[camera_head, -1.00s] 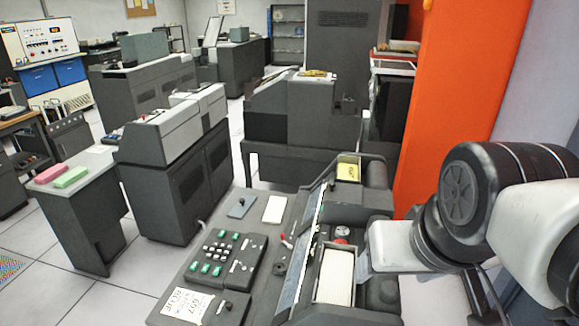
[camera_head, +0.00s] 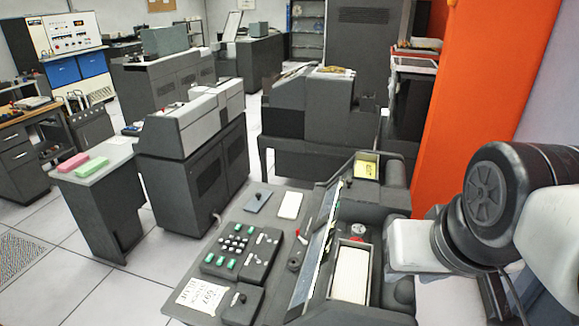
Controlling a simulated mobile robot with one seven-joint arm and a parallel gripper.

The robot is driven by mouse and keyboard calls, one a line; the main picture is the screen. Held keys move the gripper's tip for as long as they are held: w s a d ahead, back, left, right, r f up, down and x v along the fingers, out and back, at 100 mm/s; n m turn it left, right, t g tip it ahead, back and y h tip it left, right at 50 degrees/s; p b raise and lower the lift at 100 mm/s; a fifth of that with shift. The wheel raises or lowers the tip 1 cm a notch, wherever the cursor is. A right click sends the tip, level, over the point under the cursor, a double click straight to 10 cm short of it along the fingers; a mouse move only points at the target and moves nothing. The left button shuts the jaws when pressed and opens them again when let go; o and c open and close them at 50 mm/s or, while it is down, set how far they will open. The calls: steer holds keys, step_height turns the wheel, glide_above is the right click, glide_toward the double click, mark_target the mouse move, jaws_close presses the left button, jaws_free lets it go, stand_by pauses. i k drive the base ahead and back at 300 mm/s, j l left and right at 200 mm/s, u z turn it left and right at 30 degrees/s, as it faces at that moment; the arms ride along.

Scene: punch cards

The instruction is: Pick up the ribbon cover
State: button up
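I cannot single out the ribbon cover with certainty. A grey punch machine (camera_head: 379,217) stands in front of me at lower centre right. It has a tilted panel (camera_head: 318,250), an open bay with a stack of pale cards (camera_head: 350,273), and a small red part (camera_head: 357,232) behind the stack. A yellow item (camera_head: 367,168) sits in a recess at its back. My arm comes in from the right, and its pale link overlaps the machine's right side. My gripper's fingers do not show.
The machine's desk holds a keyboard (camera_head: 241,249), a white card (camera_head: 290,205), a grey flat piece (camera_head: 257,201) and a printed sheet (camera_head: 196,297). A side table (camera_head: 102,163) with pink and green blocks stands left. An orange column (camera_head: 478,110) rises behind my arm. Floor is clear at lower left.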

mark_target(242, 309)
steer(key=k+j+z, duration=0.15)
steer(key=j, duration=0.7)
steer(key=i+j+z, duration=0.1)
steer(key=j, duration=0.6)
steer(key=i+j+z, duration=0.1)
steer(key=j, duration=0.55)
